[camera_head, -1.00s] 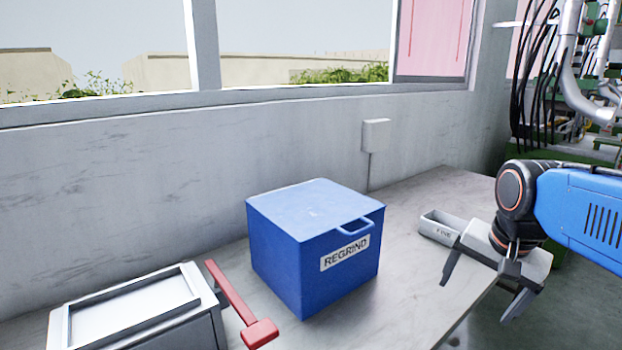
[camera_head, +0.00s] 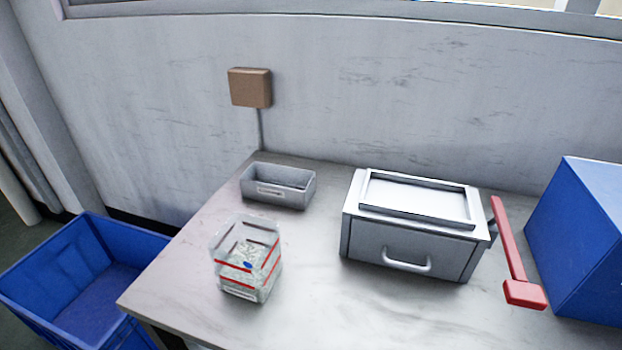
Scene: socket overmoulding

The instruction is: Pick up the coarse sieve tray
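A small grey open-topped tray (camera_head: 262,198) stands upright near the back left of the bench, close to the wall. Its front bears a pale label too small to read, so I cannot tell whether it is the coarse sieve tray. It looks empty, though part of its floor is hidden. My gripper is out of view.
A clear container (camera_head: 230,271) with red lines and pale granules stands in front of the tray. A grey box with a drawer handle (camera_head: 400,245) and red lever (camera_head: 507,240) is right of it. A blue box (camera_head: 583,240) and blue floor crate (camera_head: 50,258) flank them.

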